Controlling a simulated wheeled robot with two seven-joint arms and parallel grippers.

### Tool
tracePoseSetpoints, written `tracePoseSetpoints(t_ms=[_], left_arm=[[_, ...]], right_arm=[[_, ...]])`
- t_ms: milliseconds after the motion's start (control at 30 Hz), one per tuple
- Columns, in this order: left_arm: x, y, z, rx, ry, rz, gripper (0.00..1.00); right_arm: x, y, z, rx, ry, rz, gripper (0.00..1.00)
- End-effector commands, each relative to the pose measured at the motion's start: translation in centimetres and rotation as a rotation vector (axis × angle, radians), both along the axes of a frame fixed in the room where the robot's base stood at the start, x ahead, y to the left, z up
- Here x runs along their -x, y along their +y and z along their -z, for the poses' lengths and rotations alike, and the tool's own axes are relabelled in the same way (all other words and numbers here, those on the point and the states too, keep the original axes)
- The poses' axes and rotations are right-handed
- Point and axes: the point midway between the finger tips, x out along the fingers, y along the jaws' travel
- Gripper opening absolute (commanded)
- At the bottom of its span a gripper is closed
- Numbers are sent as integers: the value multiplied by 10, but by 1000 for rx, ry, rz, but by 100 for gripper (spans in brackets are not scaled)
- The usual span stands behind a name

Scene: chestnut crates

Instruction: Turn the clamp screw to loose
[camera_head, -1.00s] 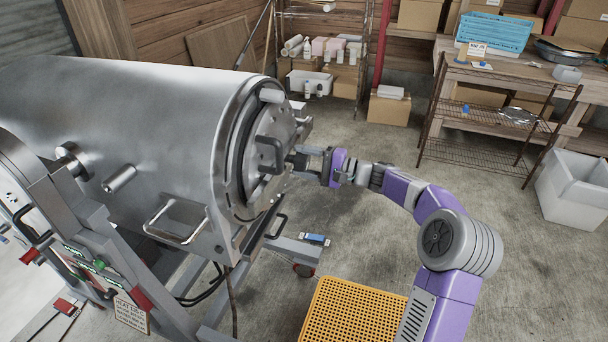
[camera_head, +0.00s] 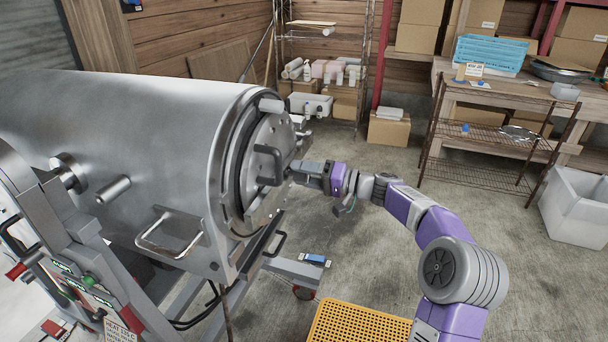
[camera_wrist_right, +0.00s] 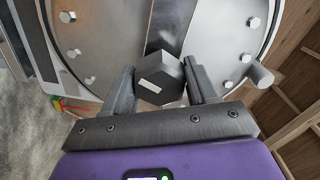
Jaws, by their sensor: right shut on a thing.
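The clamp screw (camera_wrist_right: 162,78) shows in the right wrist view as a dark, faceted knob with a pale label, in front of the round metal door (camera_wrist_right: 105,40) of the steel drum. My right gripper (camera_wrist_right: 161,88) is shut on it, one finger on each side. In the head view my right gripper (camera_head: 296,168) reaches the door face from the right, beside a dark loop handle (camera_head: 268,165). There the fingers hide most of the screw. How tight the screw is cannot be told. My left gripper is not in view.
The large steel drum (camera_head: 130,130) fills the left on a grey frame with a control panel (camera_head: 75,290). A yellow perforated crate (camera_head: 355,325) lies in front. A wire-shelf table (camera_head: 490,150) and white bin (camera_head: 575,205) stand right. Open concrete floor lies between.

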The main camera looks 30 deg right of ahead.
Motion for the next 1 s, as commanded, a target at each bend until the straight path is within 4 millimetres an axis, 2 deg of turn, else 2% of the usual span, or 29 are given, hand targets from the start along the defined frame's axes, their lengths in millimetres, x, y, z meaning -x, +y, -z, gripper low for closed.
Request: tracePoseSetpoints(t_ms=[467,500,633,667,1000], left_arm=[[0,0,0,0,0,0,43],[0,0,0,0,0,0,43],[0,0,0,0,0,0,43],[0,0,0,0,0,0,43],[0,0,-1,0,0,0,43]], right_arm=[[0,-1,0,12,-12,2,27],[0,-1,0,12,-12,2,59],[0,0,0,12,-11,2,79],[0,0,0,12,-11,2,82],[3,-3,-1,12,-11,2,82]])
